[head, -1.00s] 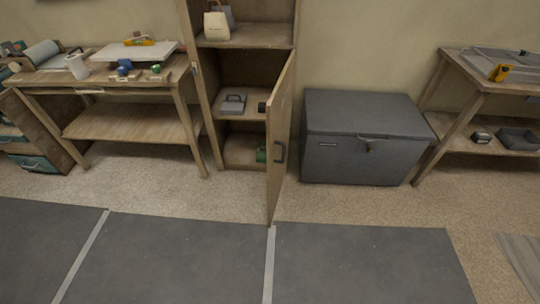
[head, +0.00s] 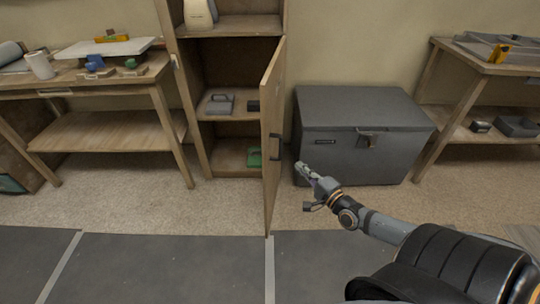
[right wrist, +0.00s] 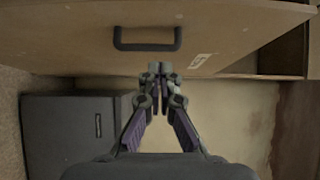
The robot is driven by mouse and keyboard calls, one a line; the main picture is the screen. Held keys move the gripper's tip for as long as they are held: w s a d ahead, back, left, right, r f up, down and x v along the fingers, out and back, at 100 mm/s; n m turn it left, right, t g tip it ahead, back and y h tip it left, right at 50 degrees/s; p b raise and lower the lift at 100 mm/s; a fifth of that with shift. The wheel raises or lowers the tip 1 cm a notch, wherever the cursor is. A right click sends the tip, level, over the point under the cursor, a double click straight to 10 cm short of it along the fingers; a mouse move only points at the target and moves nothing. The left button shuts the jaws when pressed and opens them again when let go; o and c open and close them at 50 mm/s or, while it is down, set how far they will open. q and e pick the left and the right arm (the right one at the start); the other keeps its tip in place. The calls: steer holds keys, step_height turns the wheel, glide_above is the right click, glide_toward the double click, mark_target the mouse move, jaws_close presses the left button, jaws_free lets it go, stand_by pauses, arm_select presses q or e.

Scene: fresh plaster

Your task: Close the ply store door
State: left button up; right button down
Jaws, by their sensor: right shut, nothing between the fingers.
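The ply store door (head: 270,140) stands wide open, swung out from the right side of the wooden cupboard (head: 199,110). Its dark handle (head: 275,147) is on the door's right-hand face. My right gripper (head: 303,168) is shut and empty, a little to the right of the handle and apart from it in the head view. In the right wrist view the door (right wrist: 220,25) fills the top, with the handle (right wrist: 147,45) just beyond the shut fingertips (right wrist: 158,68). My left gripper is not in view.
A grey chest (head: 362,130) stands right of the cupboard, close to my right gripper. A workbench (head: 100,95) stands left and another table (head: 440,100) right. The cupboard shelves hold a grey box (head: 219,106) and a green item (head: 254,157). Dark mats (head: 170,265) cover the near floor.

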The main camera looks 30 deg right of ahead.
steer(key=b, duration=0.4)
glide_toward(269, 146)
steer(key=w+d, duration=0.2)
steer(key=w, duration=0.1)
steer(key=shift+w+a+r, duration=0.1)
steer(key=shift+w+a, duration=0.75)
steer(key=shift+a, duration=0.05)
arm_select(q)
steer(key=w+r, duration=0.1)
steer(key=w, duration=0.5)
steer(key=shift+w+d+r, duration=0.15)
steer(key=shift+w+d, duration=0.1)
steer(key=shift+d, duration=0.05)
arm_select(e)
steer(key=shift+w+a, duration=0.4)
steer(key=shift+a, duration=0.05)
arm_select(q)
steer(key=shift+p, duration=0.35)
